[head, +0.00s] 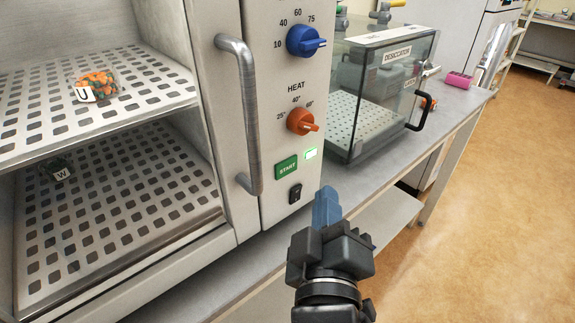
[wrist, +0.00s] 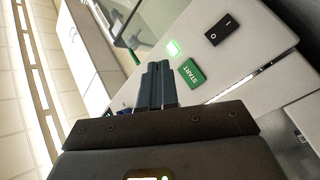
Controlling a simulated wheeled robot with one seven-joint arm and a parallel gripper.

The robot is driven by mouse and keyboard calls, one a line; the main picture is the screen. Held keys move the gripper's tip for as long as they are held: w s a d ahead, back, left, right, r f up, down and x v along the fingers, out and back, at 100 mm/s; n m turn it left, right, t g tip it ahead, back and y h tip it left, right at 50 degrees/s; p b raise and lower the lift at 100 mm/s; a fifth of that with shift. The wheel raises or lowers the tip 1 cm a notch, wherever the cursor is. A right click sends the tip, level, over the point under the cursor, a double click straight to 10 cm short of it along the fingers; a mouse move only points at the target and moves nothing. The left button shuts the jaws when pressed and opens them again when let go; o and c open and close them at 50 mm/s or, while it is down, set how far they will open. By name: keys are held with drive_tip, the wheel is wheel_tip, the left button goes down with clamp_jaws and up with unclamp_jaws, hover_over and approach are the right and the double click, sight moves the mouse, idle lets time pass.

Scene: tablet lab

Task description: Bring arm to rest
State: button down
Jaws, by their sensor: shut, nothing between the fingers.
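My gripper (head: 327,205) is in the lower middle of the head view, in front of the cabinet's control panel. Its blue fingers are shut with nothing between them. In the wrist view the gripper's fingers (wrist: 155,82) lie together, beside the green START button (wrist: 191,73) in the picture. The START button also shows in the head view (head: 286,167), up and to the left of the fingertips. The small light (head: 310,153) next to it glows green. I cannot tell the exact gap between fingertips and panel, but no contact shows.
The cabinet (head: 226,150) stands open at left, with a vertical handle (head: 240,115). Bags marked U (head: 97,84) and W (head: 58,171) lie on its perforated shelves. A glass desiccator (head: 385,90) stands on the bench (head: 455,103) behind. Open floor (head: 500,220) is at right.

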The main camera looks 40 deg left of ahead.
idle(0.5)
drive_tip(key=s+d+f+m+h, duration=0.2)
drive_tip(key=s+d+f+m, duration=0.15)
drive_tip(key=d, duration=0.45)
drive_tip(key=s+d+f+m+h, duration=0.15)
drive_tip(key=d+f, duration=0.25)
drive_tip(key=d, duration=0.4)
drive_tip(key=s+d+f+m+h, duration=0.2)
drive_tip(key=s+d+f+m, duration=0.15)
drive_tip(key=d, duration=0.45)
drive_tip(key=s+d+r+m+h, duration=0.2)
drive_tip(key=s+d+m+h, duration=0.4)
drive_tip(key=s+d, duration=1.1)
drive_tip(key=s+m, duration=0.1)
drive_tip(key=m, duration=0.2)
drive_tip(key=shift+s+r, duration=0.2)
drive_tip(key=shift+s, duration=0.15)
drive_tip(key=shift+h, duration=0.25)
